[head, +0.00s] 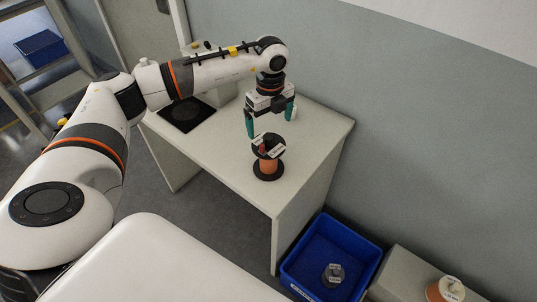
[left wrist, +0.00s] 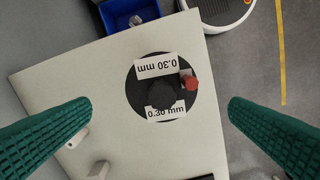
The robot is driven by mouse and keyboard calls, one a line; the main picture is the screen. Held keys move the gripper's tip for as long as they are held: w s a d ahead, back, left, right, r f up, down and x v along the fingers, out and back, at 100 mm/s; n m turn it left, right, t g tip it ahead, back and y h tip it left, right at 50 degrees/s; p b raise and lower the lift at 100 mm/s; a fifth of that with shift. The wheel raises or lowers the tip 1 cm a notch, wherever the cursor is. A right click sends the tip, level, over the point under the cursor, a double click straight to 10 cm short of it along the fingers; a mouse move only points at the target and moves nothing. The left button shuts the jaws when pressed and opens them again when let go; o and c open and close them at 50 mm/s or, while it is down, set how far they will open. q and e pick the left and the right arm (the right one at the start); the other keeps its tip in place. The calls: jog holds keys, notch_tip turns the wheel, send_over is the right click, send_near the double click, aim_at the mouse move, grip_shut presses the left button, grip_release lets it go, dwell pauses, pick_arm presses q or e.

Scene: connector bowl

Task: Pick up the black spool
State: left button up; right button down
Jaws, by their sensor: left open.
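The black spool (head: 268,174) stands upright on the white table, with black flanges and an orange band between them. In the left wrist view its round black top (left wrist: 137,88) carries two white "0.30 mm" labels, with a small red piece (left wrist: 190,82) at the edge. My left gripper (head: 269,127) is above the spool, pointing down, open and empty. In the left wrist view its green fingers (left wrist: 160,104) lie on either side of the spool top, apart from it. My right gripper is in neither view.
The white table (head: 311,138) has a dark square plate (head: 187,114) at its left and small white pieces (left wrist: 98,170) near the gripper. A blue bin (head: 301,284) holding a grey part is below the table, beside another orange-and-white spool (head: 436,293). A wall runs behind.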

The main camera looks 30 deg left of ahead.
aim_at(269, 145)
pick_arm(q)
notch_tip(269, 145, down, 5)
jog(key=shift+r+p, duration=0.1)
jog(key=shift+p, duration=0.5)
jog(key=f+p, duration=0.1)
jog(key=f, duration=0.1)
jog(key=f+p, duration=0.1)
jog(key=f, duration=0.2)
jog(key=shift+s+a, duration=0.1)
jog(key=shift+a, duration=0.1)
jog(key=shift+f, duration=0.3)
jog(key=shift+r, duration=0.1)
jog(key=c, duration=1)
jog(key=shift+r, duration=0.1)
